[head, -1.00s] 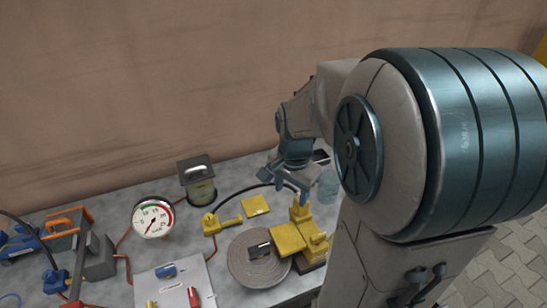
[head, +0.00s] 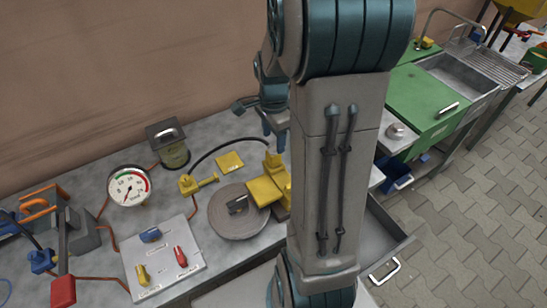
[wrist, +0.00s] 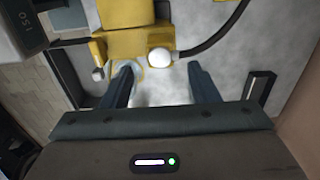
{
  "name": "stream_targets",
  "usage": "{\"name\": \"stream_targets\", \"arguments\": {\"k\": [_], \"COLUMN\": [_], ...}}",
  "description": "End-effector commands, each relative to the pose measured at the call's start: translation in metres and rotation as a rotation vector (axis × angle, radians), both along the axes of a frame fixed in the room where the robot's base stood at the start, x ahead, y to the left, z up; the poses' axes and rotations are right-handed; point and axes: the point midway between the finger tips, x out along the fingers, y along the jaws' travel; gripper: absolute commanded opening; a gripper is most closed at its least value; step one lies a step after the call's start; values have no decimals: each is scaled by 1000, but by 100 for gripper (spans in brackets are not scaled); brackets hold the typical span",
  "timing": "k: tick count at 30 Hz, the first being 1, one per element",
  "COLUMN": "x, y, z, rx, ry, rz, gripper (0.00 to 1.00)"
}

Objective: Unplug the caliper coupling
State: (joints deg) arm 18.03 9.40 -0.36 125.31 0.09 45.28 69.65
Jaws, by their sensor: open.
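A yellow caliper (head: 266,190) stands beside a grey disc (head: 228,216) on the bench. A black hose (head: 232,143) arches from a yellow fitting (head: 188,184) on the left toward the caliper. My gripper (head: 274,128) is above and behind the caliper, partly hidden by my arm. In the wrist view my gripper (wrist: 164,82) is open with nothing between its fingers. There the yellow caliper (wrist: 125,42) lies just beyond the fingertips, with a white round knob (wrist: 159,58) near its right end. The hose (wrist: 217,35) runs in from the right. I cannot tell which part is the coupling.
A dial gauge (head: 129,187), a lidded jar (head: 170,148), a switch panel (head: 182,262) and a yellow plate (head: 230,161) stand around on the bench. A black block (wrist: 261,88) is right of my fingers. A green cabinet (head: 425,105) with a sink is at right.

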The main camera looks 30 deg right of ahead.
Motion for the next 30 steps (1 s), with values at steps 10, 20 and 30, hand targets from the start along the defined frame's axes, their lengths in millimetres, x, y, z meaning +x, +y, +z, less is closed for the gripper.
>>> {"name": "stream_targets", "arguments": {"k": [10, 20, 30], "x": [0, 0, 0], "y": [0, 0, 0], "z": [-52, -81, -80], "rx": [1, 0, 0], "ry": [2, 0, 0], "rz": [0, 1, 1], "gripper": [55, 55, 55]}}
